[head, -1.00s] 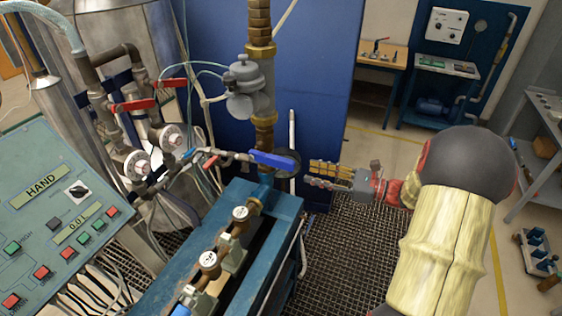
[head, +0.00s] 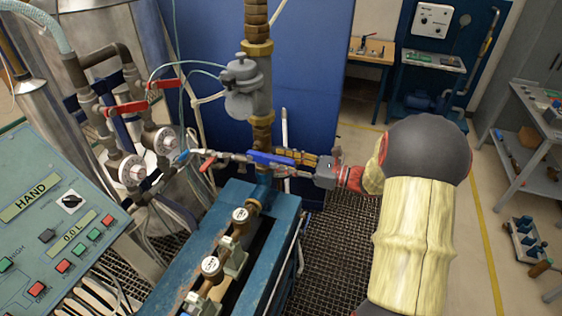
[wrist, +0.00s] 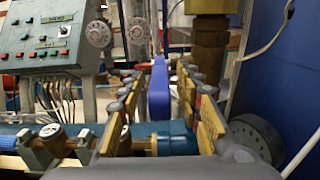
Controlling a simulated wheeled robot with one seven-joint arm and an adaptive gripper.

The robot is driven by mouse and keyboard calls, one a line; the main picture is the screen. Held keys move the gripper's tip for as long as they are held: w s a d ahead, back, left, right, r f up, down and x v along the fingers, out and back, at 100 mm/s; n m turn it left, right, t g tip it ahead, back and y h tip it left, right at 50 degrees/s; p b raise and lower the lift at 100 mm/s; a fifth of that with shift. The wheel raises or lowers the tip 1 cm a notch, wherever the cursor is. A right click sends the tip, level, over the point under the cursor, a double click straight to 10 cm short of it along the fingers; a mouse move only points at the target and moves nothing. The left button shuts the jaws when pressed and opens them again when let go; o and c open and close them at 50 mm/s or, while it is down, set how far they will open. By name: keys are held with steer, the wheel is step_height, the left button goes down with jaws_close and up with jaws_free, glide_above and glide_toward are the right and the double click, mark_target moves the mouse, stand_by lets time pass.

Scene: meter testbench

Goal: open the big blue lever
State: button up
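The big blue lever (head: 268,158) sits on the pipe below the grey meter body and lies roughly sideways in the head view. In the wrist view the lever (wrist: 159,90) stands up in the middle, between my two fingers. My gripper (head: 285,164) reaches in from the right at lever height. Its yellow-padded fingers (wrist: 161,82) are apart, one on each side of the lever. Gaps show between the lever and both fingers, so it looks ungripped. The far end of the lever is partly hidden by the fingers.
A vertical brass pipe with a grey housing (head: 241,88) rises behind the lever. The blue bench (head: 290,205) with several meters stands below. Red levers (head: 125,108) and a green control panel (head: 45,215) are at left. Open floor (head: 480,220) lies to the right.

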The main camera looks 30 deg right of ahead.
steer(key=shift+w+a, duration=0.15)
steer(key=shift+w, duration=0.05)
steer(key=shift+c, duration=0.6)
steer(key=c, duration=0.8)
